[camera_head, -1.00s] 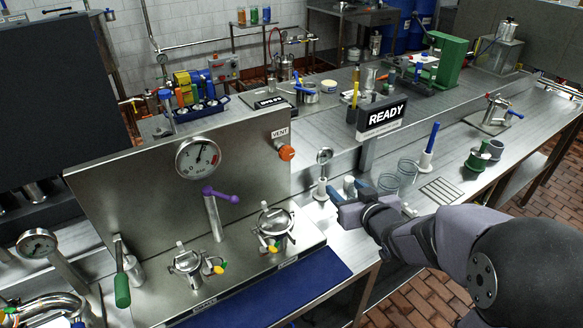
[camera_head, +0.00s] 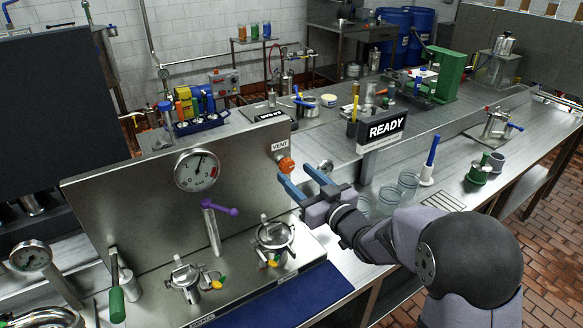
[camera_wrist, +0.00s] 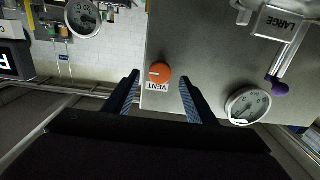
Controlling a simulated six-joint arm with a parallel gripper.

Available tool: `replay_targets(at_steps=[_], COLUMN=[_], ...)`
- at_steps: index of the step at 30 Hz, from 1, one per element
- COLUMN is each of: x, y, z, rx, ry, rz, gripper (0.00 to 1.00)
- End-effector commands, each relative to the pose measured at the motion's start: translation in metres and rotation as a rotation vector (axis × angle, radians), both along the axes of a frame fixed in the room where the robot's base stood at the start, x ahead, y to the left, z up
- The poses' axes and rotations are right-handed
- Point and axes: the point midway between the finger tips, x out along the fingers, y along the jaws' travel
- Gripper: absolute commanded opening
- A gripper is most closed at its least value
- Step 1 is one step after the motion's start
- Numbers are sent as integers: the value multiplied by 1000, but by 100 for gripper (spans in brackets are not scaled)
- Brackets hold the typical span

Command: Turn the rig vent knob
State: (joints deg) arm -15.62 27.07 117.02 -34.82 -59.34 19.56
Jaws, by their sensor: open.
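The orange vent knob (camera_head: 286,165) sits on the right end of the upright steel panel (camera_head: 130,190), below a white VENT label (camera_head: 280,145). My gripper (camera_head: 298,181) is open, with its blue fingers pointing toward the panel just below and beside the knob in the head view. In the wrist view the knob (camera_wrist: 159,72) shows whole, with a pale mark on its face. It lies between and ahead of the open fingertips (camera_wrist: 160,80), and nothing is between the jaws. I see no contact with the knob.
A large pressure gauge (camera_head: 197,170) and a purple-handled lever (camera_head: 220,210) are left of the knob. Two clamped steel vessels (camera_head: 272,238) stand below. Glass beakers (camera_head: 408,182) and a READY sign (camera_head: 383,129) are to the right.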

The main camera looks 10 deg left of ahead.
Motion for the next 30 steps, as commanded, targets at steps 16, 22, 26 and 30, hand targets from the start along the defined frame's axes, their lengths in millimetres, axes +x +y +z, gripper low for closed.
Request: replay_targets(at_steps=[16, 22, 26, 30], x=[26, 25, 25, 25], y=[26, 25, 25, 25], z=[-1, -1, 0, -1], rx=[-1, -1, -1, -1], ry=[1, 1, 1, 0], rz=[-1, -1, -1, -1], gripper=[51, 39, 9, 10])
